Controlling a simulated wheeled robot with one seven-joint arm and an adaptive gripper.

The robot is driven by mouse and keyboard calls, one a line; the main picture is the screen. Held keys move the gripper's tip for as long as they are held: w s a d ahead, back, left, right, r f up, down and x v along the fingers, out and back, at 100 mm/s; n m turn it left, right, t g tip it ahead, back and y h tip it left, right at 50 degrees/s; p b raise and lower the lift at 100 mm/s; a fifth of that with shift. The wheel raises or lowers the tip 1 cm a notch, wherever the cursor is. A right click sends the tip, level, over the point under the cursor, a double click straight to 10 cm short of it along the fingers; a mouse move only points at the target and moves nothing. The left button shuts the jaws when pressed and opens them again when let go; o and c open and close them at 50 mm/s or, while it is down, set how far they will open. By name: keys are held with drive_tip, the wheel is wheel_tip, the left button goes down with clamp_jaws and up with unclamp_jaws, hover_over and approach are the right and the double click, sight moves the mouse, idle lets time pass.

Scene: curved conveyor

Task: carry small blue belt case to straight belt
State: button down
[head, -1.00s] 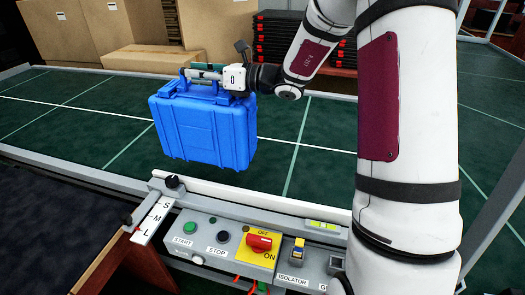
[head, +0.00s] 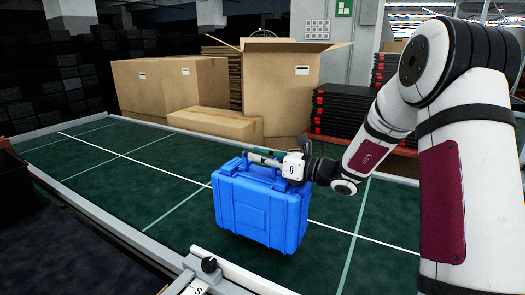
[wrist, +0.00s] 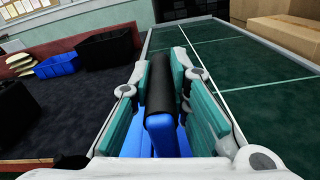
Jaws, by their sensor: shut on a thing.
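The blue case (head: 262,210) hangs upright from its top handle in my gripper (head: 268,158). In the head view it is in front of the green belt surface (head: 140,175) with white and pale green lines; whether its base touches the surface I cannot tell. In the wrist view my gripper (wrist: 160,95) has its green-padded fingers on both sides of the case's handle (wrist: 160,92), which has a black grip. Blue parts of the case (wrist: 165,140) show below the handle, and the rest is hidden by the gripper.
Cardboard boxes (head: 200,85) and black stacked trays (head: 345,112) stand behind the green surface. A metal rail (head: 110,225) runs along its near left edge. In the wrist view, a blue bin (wrist: 57,65) and a black bin (wrist: 107,48) stand on the dark floor at left.

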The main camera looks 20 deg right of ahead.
sight(260, 176)
drive_tip(key=shift+f, duration=2.25)
drive_tip(key=c, duration=1.5)
unclamp_jaws()
drive_tip(key=shift+f, duration=0.15)
drive_tip(key=shift+c, duration=0.2)
